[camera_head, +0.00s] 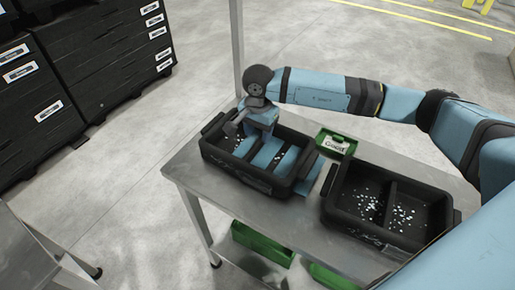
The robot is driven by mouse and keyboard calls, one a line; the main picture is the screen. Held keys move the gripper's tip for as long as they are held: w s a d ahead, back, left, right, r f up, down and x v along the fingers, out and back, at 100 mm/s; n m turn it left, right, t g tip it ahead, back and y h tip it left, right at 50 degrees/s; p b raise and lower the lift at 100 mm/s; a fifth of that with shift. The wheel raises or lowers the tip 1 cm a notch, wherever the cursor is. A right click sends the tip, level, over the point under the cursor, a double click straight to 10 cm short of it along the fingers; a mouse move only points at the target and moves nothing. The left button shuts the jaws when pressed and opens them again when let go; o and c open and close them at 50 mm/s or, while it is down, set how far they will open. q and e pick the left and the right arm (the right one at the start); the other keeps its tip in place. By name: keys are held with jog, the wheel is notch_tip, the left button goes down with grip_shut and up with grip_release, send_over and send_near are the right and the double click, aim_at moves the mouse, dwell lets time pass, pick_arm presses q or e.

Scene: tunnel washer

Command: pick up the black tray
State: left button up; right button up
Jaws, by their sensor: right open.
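Two black trays stand on a grey metal table. The left black tray (216,155) has blue pieces inside, a few white bits and a handle at each end. The right black tray (376,170) has a divider and scattered small white bits in it. My right arm reaches in from the right, and my right gripper (246,131) is over the far left part of the left tray. It is open; whether it touches the tray is unclear. My left gripper is not in view.
The metal table (310,229) has a post at its far left corner. A green labelled bin (336,144) stands between the trays at the back. Green bins (262,243) sit below. Stacked black crates (104,53) stand at the left; open floor lies behind.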

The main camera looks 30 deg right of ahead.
aim_at(257, 144)
notch_tip(257, 144, down, 5)
jog(key=shift+w+a+r+p, duration=0.1)
jog(key=shift+w+p, duration=0.05)
jog(key=shift+p, duration=0.5)
jog(key=c, duration=0.9)
jog(key=shift+r, duration=0.1)
grip_shut()
jog(key=shift+r, duration=0.1)
